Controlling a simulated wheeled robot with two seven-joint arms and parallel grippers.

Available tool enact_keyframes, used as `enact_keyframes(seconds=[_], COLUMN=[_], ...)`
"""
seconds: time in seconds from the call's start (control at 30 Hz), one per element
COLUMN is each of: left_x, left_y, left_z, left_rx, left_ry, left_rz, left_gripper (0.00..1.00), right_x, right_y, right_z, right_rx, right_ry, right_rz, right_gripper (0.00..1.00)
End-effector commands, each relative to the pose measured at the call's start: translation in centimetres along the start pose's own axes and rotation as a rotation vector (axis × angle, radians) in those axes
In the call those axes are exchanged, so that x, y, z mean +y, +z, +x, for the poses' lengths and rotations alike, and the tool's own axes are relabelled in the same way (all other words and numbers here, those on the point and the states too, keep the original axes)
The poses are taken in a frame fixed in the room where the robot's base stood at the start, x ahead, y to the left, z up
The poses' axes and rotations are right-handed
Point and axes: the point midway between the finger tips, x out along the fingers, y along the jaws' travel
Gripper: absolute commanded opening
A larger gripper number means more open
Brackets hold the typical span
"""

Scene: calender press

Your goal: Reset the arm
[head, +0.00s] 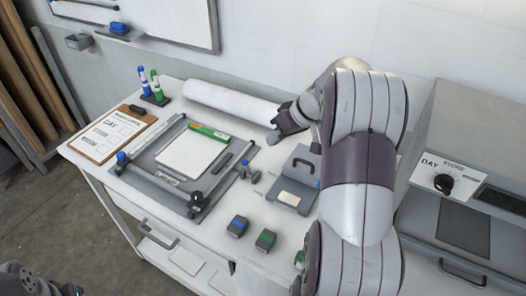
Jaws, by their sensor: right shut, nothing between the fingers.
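My right arm comes in from the lower right and bends over the worktable (222,258). Its gripper (274,136) is shut and empty, in front of the white roll (225,99) and to the right of the press plate. I cannot tell how high it is above the table. Part of my left arm shows at the bottom left corner; its gripper fingers are not visible.
A grey press bed (150,163) with a white sheet (190,155) lies mid-table. A clipboard (100,140), markers (155,86), a grey clamp-like plate (291,197) and two small blocks (237,227) surround it. A grey machine with a dial (443,184) stands right.

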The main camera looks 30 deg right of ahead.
Motion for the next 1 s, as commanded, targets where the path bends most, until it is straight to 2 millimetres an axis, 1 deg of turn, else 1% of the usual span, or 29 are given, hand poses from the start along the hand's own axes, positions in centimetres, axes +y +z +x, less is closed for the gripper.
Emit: enact_keyframes(seconds=[0.03,0.1,0.2,0.43,0.53,0.57,0.63,0.67,0.7,0.77,0.83,0.87,0.9,1.0], left_x=[0.0,0.0,0.0,0.0,0.0,0.0,0.0,0.0,0.0,0.0,0.0,0.0,0.0,0.0], left_y=[0.1,-0.1,-0.1,-0.1,-0.1,-0.1,-0.1,-0.1,-0.1,-0.1,-0.1,-0.1,-0.1,-0.1], left_z=[0.5,-0.4,-0.5,-0.5,-0.5,-0.5,-0.5,-0.5,-0.5,-0.5,-0.5,-0.5,-0.5,-0.5], left_rx=[0.0,0.0,0.001,0.0,0.0,0.0,0.0,0.0,0.0,0.0,0.0,0.0,0.0,0.0], left_ry=[0.0,0.0,0.0,0.0,0.0,0.0,0.0,0.0,0.0,0.0,0.0,0.0,0.0,0.0], left_rz=[0.0,0.0,0.0,0.0,0.0,0.0,0.0,0.0,0.0,0.0,0.0,0.0,0.0,0.0], left_gripper=[0.43,0.43,0.43,0.43,0.43,0.43,0.43,0.43,0.43,0.43,0.43,0.43,0.43,0.43], right_x=[0.1,-0.1,-0.1,-0.1,0.3,0.7,1.4,1.5,0.5,-1.9,-5.4,-7.0,-9.2,-14.0], right_y=[0.2,-0.1,0.0,0.1,0.0,0.2,2.7,4.3,6.2,8.5,10.9,11.9,13.2,15.9], right_z=[-0.8,-2.3,-3.1,-3.2,-3.2,-3.1,-2.4,-2.1,-1.3,-0.1,1.2,1.6,2.1,2.8], right_rx=[0.001,-0.001,-0.001,-0.002,0.002,-0.003,-0.055,-0.087,-0.137,-0.203,-0.26,-0.279,-0.303,-0.361], right_ry=[0.003,0.001,-0.001,-0.001,0.015,0.036,0.1,0.137,0.19,0.262,0.326,0.344,0.358,0.342], right_rz=[0.001,0.003,0.002,0.004,0.084,0.132,0.298,0.374,0.45,0.5,0.479,0.449,0.39,0.174], right_gripper=[0.0,0.0,0.0,0.0,0.0,0.0,0.0,0.0,0.0,0.0,0.0,0.0,0.0,0.0])
